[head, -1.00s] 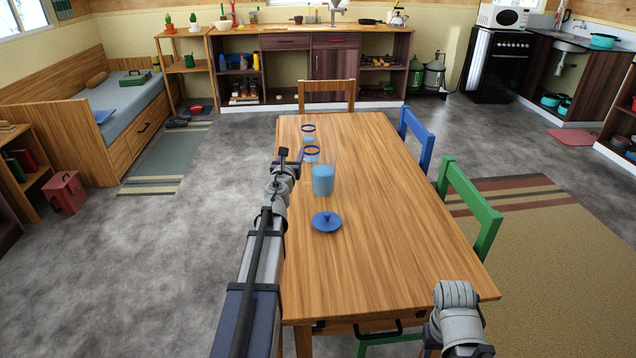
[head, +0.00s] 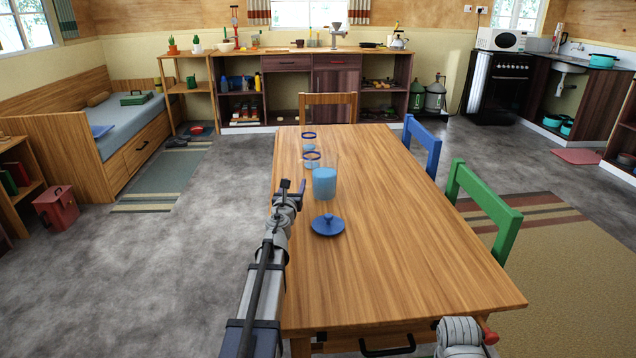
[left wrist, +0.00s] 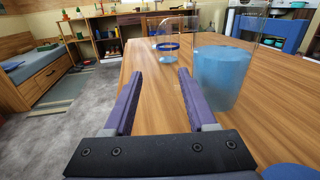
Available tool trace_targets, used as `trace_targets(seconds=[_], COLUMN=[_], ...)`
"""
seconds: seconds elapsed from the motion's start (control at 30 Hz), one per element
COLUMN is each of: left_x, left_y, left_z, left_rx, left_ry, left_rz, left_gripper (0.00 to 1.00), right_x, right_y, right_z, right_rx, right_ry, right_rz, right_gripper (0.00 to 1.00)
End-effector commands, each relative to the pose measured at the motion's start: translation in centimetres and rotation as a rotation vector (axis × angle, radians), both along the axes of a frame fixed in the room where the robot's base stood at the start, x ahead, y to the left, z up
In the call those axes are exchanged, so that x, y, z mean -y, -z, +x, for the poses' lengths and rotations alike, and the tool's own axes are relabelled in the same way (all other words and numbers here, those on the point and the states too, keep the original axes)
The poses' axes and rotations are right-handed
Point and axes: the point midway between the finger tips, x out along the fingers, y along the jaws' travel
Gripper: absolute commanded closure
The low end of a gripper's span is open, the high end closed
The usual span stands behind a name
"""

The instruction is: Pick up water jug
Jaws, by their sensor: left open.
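The water jug (head: 324,184) is a clear vessel with blue water, upright on the wooden table near its left edge. It also shows in the left wrist view (left wrist: 222,80), just right of the fingers. A blue lid with a knob (head: 327,225) lies on the table on the near side of the jug. My left gripper (head: 291,188) is left of the jug at the table's left edge. In the left wrist view its jaws (left wrist: 160,70) are open with nothing between them. My right gripper does not show; only part of my right arm is at the bottom right.
A green chair (head: 485,210) and a blue chair (head: 422,145) are on the right, a wooden chair (head: 328,107) at the far end.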

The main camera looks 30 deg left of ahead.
Motion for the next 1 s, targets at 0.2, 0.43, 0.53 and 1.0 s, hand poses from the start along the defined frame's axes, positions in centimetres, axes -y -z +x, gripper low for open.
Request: trace_targets(seconds=[0.2,0.43,0.53,1.0], left_x=[-0.7,-0.8,-1.0,-1.8], left_y=[-0.1,-0.2,-0.3,-0.4], left_z=[2.2,2.9,4.2,7.2], left_rx=[0.0,0.0,0.0,0.0], left_ry=[0.001,0.001,0.001,0.0], left_rz=[0.0,0.0,0.0,0.0], left_gripper=[0.43,0.43,0.43,0.43], right_x=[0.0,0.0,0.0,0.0], right_y=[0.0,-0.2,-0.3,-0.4], right_z=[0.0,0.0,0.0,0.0], right_rx=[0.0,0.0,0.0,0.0], right_ry=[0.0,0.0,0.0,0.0], right_rz=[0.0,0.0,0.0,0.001], right_gripper=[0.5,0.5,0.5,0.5])
